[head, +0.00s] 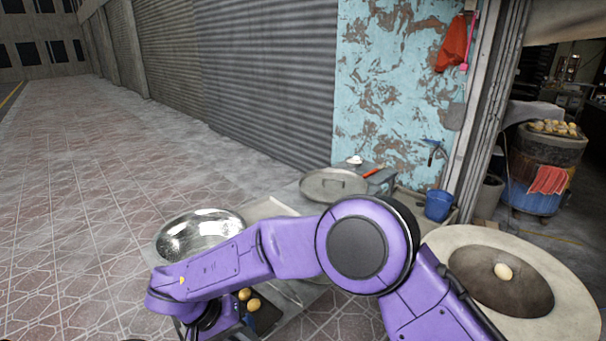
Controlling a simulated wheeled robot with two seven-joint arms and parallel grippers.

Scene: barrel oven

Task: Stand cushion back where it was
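I cannot make out a cushion for certain in the head view. A small white rounded item (354,160) lies on the grey box by the wall, too small to identify. The round pale oven top (570,300) is at the lower right, with a dark round hollow and one tan ball (503,271) seen against it. My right arm comes in from the lower right and bends left across the counter. My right gripper (205,325) is low at the bottom edge, dark and partly cut off, and its fingers do not show clearly. My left gripper is not in view.
A shiny metal bowl (200,232) stands on the counter beyond my forearm. Tan balls (250,300) lie beside my wrist. The paved street at left is clear.

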